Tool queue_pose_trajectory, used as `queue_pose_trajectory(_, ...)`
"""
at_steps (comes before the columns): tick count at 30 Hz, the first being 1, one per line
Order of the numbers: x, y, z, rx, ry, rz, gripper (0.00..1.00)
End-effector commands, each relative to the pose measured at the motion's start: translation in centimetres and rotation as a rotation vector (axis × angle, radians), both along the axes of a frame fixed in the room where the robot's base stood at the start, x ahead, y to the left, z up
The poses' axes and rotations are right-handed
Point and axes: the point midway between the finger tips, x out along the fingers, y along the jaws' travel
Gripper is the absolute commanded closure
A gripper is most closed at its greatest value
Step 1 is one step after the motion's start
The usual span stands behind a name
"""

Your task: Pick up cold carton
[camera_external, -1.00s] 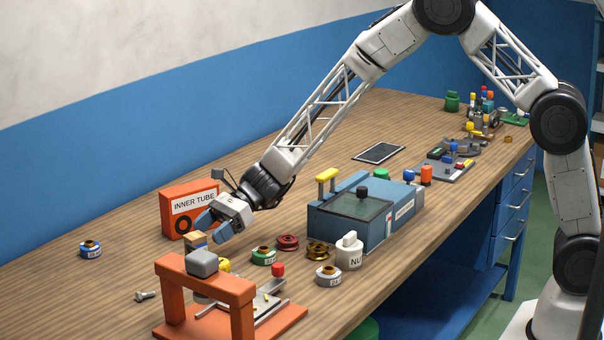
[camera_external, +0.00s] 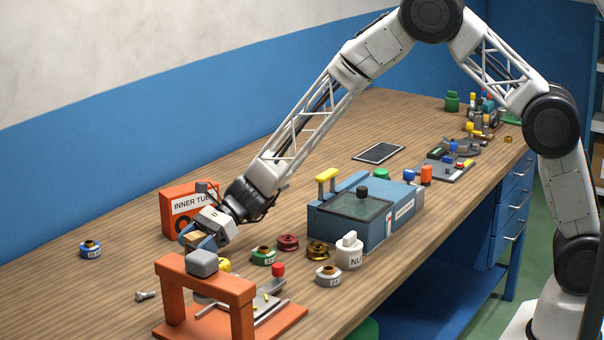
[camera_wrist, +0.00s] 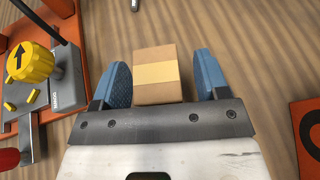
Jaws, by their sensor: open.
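A small brown cardboard carton (camera_wrist: 157,75) with a paler tape band lies between the two blue fingers of my gripper (camera_wrist: 162,82) in the wrist view. A gap shows on each side, wider on the right, so the fingers stand open around it. In the external view, my gripper (camera_external: 203,240) is low over the bench in front of the orange inner tube box (camera_external: 188,208), and the carton (camera_external: 194,237) shows partly at its fingers. Whether the carton is the cold one cannot be told; no label is readable.
An orange press frame (camera_external: 205,283) with a grey block on top stands close in front of my gripper. Its yellow knob (camera_wrist: 30,62) shows at left in the wrist view. Several spools and a blue glass-topped case (camera_external: 362,210) stand to the right.

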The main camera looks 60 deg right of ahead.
Motion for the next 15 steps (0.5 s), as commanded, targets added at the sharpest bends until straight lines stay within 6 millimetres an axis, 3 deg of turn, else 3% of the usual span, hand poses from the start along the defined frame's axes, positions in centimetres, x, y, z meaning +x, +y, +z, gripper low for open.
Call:
queue_pose_trajectory(9,-0.01,-0.03,-0.01,0.0,0.0,0.0,0.32)
queue_pose_trajectory(15,-0.01,-0.03,-0.02,0.0,0.0,0.0,0.63)
